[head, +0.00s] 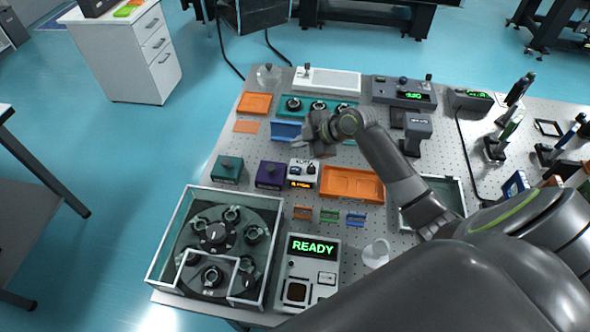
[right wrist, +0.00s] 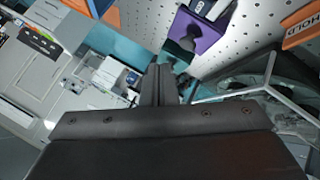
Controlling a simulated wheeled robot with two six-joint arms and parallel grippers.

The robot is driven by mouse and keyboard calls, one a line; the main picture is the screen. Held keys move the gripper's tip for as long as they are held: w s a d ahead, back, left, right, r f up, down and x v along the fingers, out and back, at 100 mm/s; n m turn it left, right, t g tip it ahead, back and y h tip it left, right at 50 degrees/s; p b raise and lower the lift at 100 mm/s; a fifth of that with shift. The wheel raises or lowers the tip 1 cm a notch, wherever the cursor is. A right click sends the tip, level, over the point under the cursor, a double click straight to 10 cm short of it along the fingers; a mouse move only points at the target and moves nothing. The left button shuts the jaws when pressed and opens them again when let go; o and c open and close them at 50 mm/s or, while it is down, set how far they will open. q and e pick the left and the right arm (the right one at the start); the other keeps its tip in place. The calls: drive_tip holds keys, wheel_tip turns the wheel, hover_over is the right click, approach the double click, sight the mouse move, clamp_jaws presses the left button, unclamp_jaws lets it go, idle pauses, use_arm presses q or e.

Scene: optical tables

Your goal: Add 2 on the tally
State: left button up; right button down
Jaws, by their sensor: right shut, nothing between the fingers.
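A small white device (head: 304,167) with a dark knob on top and a lit orange display (head: 301,184) stands on the optical table, right of a purple box. It looks like the tally counter; its digits are too small to read. In the right wrist view, part of a pale device (right wrist: 212,8) shows at the top edge, beside the purple box (right wrist: 198,32). My right gripper (head: 297,147) is shut and empty, above the table just behind the white device, apart from it as far as I can tell. Its closed fingers (right wrist: 158,85) show in the wrist view. My left gripper is not in view.
The purple box (head: 271,175) and a green box (head: 227,169) stand left of the device. An orange tray (head: 352,184) is close on its right, a blue bin (head: 287,131) behind. A glass-walled carousel (head: 157,262) and a READY panel (head: 313,247) are in front.

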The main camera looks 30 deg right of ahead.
sight(299, 170)
wheel_tip(299, 170, down, 7)
drive_tip(key=b, duration=0.5)
drive_tip(key=shift+f, duration=0.1)
drive_tip(key=shift+f+b, duration=0.25)
drive_tip(key=shift+b, duration=0.05)
drive_tip(key=shift+r, duration=0.1)
idle(1.3)
drive_tip(key=shift+f+b, duration=0.3)
drive_tip(key=shift+f, duration=0.15)
drive_tip(key=shift+f+b, duration=0.35)
drive_tip(key=shift+f, duration=0.1)
idle(0.5)
drive_tip(key=shift+r, duration=0.1)
drive_tip(key=shift+r+p, duration=0.7)
drive_tip(key=shift+r, duration=0.1)
